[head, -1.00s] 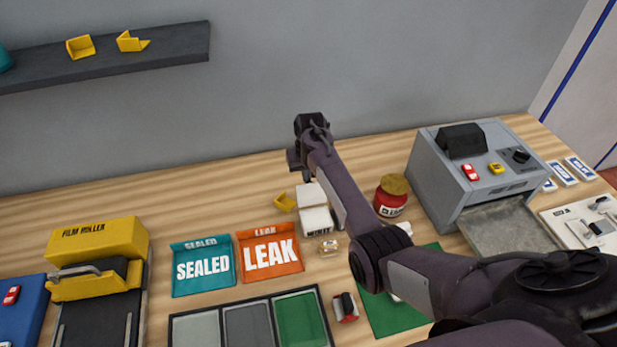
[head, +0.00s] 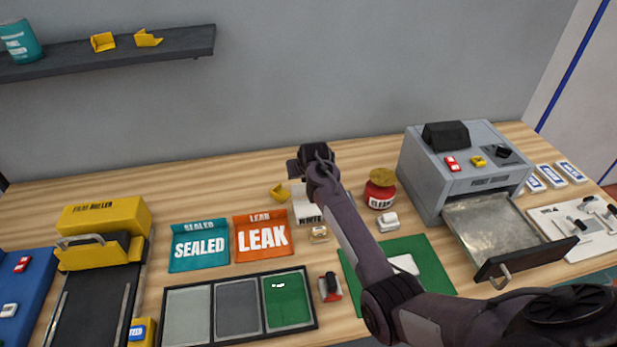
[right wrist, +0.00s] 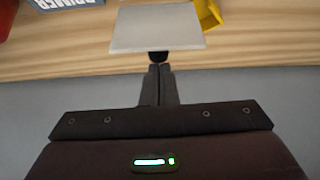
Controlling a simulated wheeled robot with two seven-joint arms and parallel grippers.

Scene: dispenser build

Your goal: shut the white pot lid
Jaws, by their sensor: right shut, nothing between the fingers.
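My left gripper is not in view.
A red jar (head: 380,195) with a tan lid stands right of the pot. The bench along the back wall at left is clear.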

